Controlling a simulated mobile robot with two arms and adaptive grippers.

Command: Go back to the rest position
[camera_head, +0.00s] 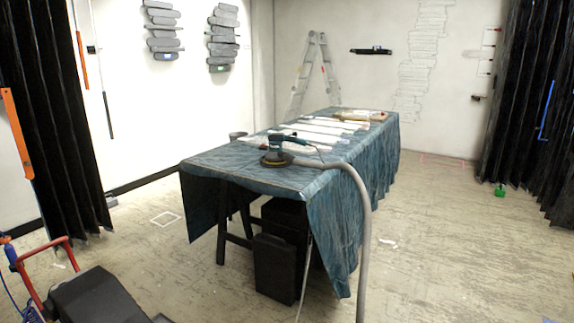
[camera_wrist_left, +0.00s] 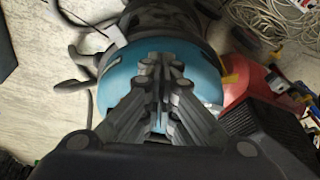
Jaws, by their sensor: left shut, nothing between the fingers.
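My left gripper (camera_wrist_left: 164,72) shows in the left wrist view. Its two grey fingers are closed together and nothing is held between them. Beneath the fingers is a teal and black rounded machine (camera_wrist_left: 203,75), partly hidden by them. I cannot tell whether the fingers touch it. Neither gripper can be made out in the head view, and my right gripper is in no view.
A table under a blue cloth (camera_head: 345,210) stands in the middle, with a sander (camera_head: 277,154) and grey hose (camera_head: 364,240). Black curtains (camera_head: 60,100) hang at both sides. A ladder (camera_head: 315,75) leans behind. The right floor is mostly clear. Coiled cables (camera_wrist_left: 270,22) lie near the machine.

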